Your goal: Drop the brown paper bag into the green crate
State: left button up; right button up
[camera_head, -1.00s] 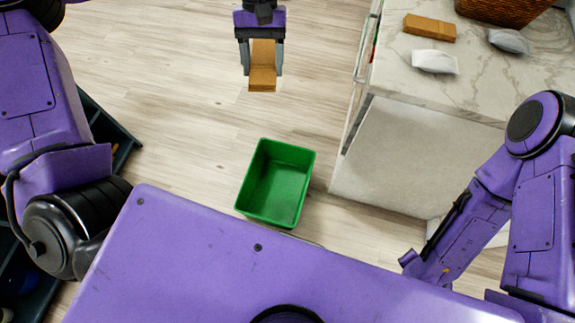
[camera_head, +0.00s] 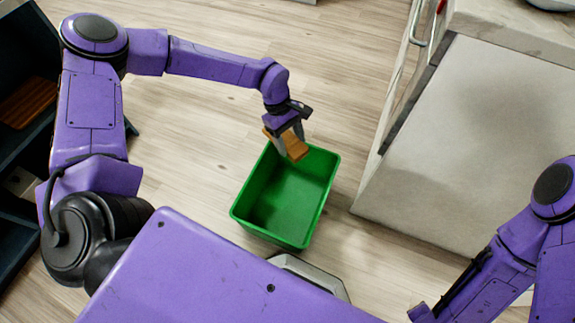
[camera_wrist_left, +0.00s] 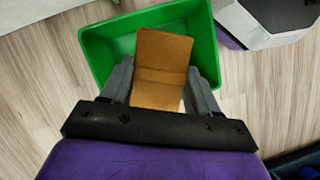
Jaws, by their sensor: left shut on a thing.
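The brown paper bag (camera_head: 294,145) is held between the fingers of my left gripper (camera_head: 288,132), over the far end of the green crate. In the left wrist view the bag (camera_wrist_left: 162,62) sits between the two grey fingers of the left gripper (camera_wrist_left: 160,85), with the crate (camera_wrist_left: 97,50) behind it. The green crate (camera_head: 258,190) stands on the floor in front of my base, and its visible inside is empty. My right arm shows at the lower right of the head view, but its gripper is not seen.
A counter (camera_head: 470,130) with a pale side panel stands to the right of the crate. A dark shelf unit (camera_head: 20,130) stands at the left edge. Wooden floor (camera_head: 200,150) is clear left of the crate.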

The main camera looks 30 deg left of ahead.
pick_arm(q)
notch_tip(320, 180, down, 25)
jog(key=s+n+t+b, duration=0.2)
jog(key=n+b, duration=0.3)
jog(key=b, duration=1)
jog(key=shift+d, duration=0.35)
pick_arm(e)
notch_tip(320, 180, down, 18)
jog(key=shift+s+a, duration=0.15)
jog(key=shift+s, duration=0.1)
jog(key=shift+r, duration=0.1)
pick_arm(q)
jog(key=o, duration=1.1)
jog(key=p+v, duration=0.4)
jog(key=v, duration=0.6)
jog(key=shift+a+r, duration=0.2)
jog(key=shift+a, duration=0.05)
pick_arm(e)
jog(key=r, duration=0.4)
jog(key=shift+w+r, duration=0.2)
jog(key=shift+r, duration=0.05)
